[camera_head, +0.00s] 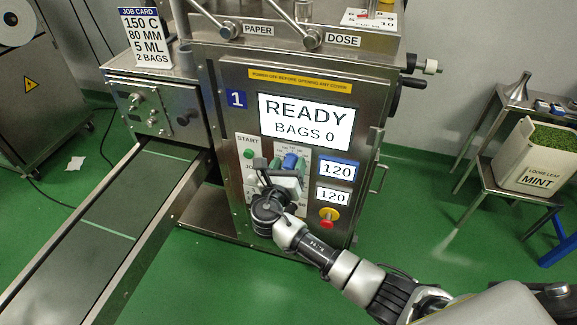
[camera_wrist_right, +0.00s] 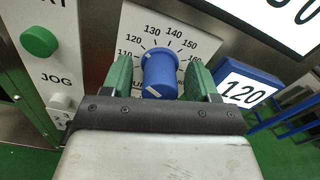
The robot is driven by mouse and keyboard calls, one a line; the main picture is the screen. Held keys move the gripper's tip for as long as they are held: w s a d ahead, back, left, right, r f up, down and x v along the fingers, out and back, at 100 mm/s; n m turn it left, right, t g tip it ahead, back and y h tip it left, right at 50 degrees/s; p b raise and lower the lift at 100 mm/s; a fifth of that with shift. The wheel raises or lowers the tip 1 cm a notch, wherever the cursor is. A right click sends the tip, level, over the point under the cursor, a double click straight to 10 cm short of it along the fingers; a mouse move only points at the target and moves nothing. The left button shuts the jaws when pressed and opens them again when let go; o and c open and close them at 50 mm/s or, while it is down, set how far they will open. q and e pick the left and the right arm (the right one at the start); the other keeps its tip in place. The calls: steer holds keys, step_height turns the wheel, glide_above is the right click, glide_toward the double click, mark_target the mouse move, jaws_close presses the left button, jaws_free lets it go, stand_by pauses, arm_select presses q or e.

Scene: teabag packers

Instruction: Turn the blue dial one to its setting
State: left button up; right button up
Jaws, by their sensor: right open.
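The blue dial (camera_wrist_right: 160,75) stands out from a white scale plate (camera_wrist_right: 135,28) with numbers from about 110 to 150 and beyond. It also shows in the head view (camera_head: 290,160), partly behind my gripper. My right gripper (camera_head: 286,172) is in front of the machine panel. In the right wrist view its green fingers (camera_wrist_right: 159,72) are open, one on each side of the dial, with a small gap visible. A white mark shows on the dial's near end; the value it points to is unclear. My left gripper is out of view.
The screen (camera_head: 306,122) reads READY, BAGS 0. Two displays (camera_head: 338,171) read 120. The job card (camera_head: 145,38) reads 150 C, 80 MM, 5 ML, 2 BAGS. A green START button (camera_wrist_right: 39,41) is left of the dial; a red-and-yellow stop knob (camera_head: 328,217) is below right.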

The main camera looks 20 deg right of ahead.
steer(key=c, duration=0.9)
